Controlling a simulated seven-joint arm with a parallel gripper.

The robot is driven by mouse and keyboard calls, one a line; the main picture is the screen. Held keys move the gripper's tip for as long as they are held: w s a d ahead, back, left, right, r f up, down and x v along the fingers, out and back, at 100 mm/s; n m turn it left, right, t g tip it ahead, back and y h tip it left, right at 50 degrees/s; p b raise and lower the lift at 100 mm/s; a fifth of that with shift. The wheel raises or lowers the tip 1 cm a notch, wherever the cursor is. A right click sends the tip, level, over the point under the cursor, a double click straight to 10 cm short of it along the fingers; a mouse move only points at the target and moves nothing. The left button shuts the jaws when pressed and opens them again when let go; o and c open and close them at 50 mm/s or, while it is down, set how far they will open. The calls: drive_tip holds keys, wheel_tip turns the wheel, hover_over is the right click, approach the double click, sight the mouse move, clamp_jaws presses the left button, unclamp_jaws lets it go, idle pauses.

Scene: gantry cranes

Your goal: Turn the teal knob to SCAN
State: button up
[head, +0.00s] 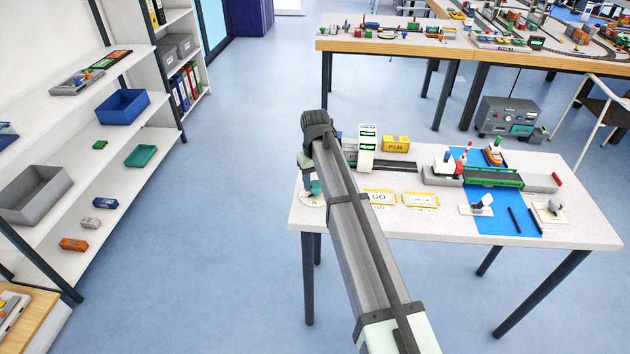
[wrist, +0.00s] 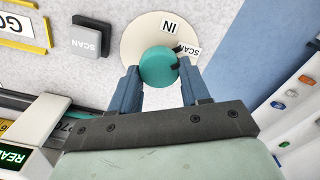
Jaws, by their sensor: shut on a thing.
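The teal knob (wrist: 158,67) stands on a round cream dial plate (wrist: 137,38) in the wrist view. My gripper (wrist: 159,72) has its two blue fingers on opposite sides of the knob, shut on it. The plate carries an IN label (wrist: 170,27) and a SCAN label (wrist: 188,52). Dark marks show at the knob's edge beside the SCAN label; I cannot tell exactly where the pointer aims. In the head view the knob (head: 315,187) is at the table's left end, partly hidden by my arm.
A grey SCAN button (wrist: 90,38) and a yellow-edged GO plate (wrist: 22,28) lie near the dial. The white table (head: 400,222) also bears a yellow box (head: 396,144) and a green bridge (head: 492,177) over a blue strip. A shelf unit (head: 148,150) stands at left.

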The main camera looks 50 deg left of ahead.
sight(316, 183)
drive_tip(key=shift+m, duration=1.1)
drive_tip(key=shift+d, duration=0.1)
drive_tip(key=o, duration=1.1)
drive_tip(key=shift+c, duration=0.2)
wheel_tip(316, 183, up, 14)
drive_tip(key=shift+f, duration=0.1)
